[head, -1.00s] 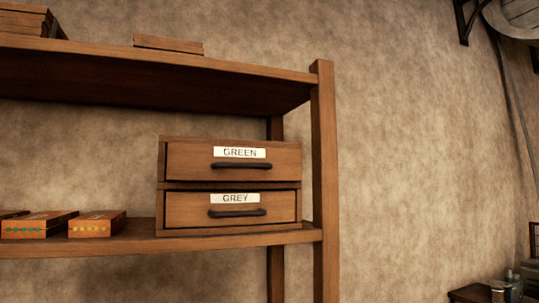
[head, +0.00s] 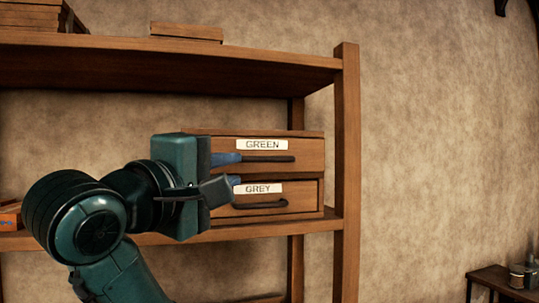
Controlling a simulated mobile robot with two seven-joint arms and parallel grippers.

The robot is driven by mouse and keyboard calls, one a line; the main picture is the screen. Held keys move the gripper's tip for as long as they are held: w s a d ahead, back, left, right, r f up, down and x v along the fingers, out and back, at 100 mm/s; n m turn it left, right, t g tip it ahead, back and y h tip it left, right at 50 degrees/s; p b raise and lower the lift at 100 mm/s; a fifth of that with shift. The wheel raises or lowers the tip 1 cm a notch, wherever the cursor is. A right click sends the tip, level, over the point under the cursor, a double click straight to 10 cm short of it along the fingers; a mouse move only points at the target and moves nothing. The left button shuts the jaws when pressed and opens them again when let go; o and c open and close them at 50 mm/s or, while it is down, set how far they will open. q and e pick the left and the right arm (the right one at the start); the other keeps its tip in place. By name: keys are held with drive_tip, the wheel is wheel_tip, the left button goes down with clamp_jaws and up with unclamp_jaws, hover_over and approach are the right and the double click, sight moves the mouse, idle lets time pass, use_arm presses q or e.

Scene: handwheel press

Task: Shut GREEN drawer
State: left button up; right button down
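The GREEN drawer (head: 305,147) is the upper one of two in a small wooden cabinet on the shelf. Its front has a white label and a dark bar handle (head: 268,159). It looks shut or nearly so; I cannot tell whether a small gap remains. My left gripper (head: 238,169) is in front of the cabinet's left part, with its two blue-tipped fingers apart and nothing seen between them. The upper fingertip overlaps the left end of the handle in the picture; contact cannot be told. The gripper hides the cabinet's left side. My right gripper is out of view.
The GREY drawer (head: 305,195) sits just below, with its own handle (head: 260,205). A shelf board (head: 200,72) runs above the cabinet and a wooden post (head: 347,170) stands at its right. The wall area right of the post is clear down to a low table (head: 495,280).

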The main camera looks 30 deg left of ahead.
sight(267, 160)
use_arm(q)
drive_tip(key=w+p, duration=0.1)
drive_tip(key=w, duration=0.3)
drive_tip(key=w+r+p, duration=0.1)
drive_tip(key=w, duration=0.3)
drive_tip(key=w+a+p, duration=0.1)
drive_tip(key=w, duration=0.3)
drive_tip(key=shift+w+r+p, duration=0.2)
drive_tip(key=shift+w+p, duration=0.1)
drive_tip(key=shift+w, duration=0.05)
clamp_jaws()
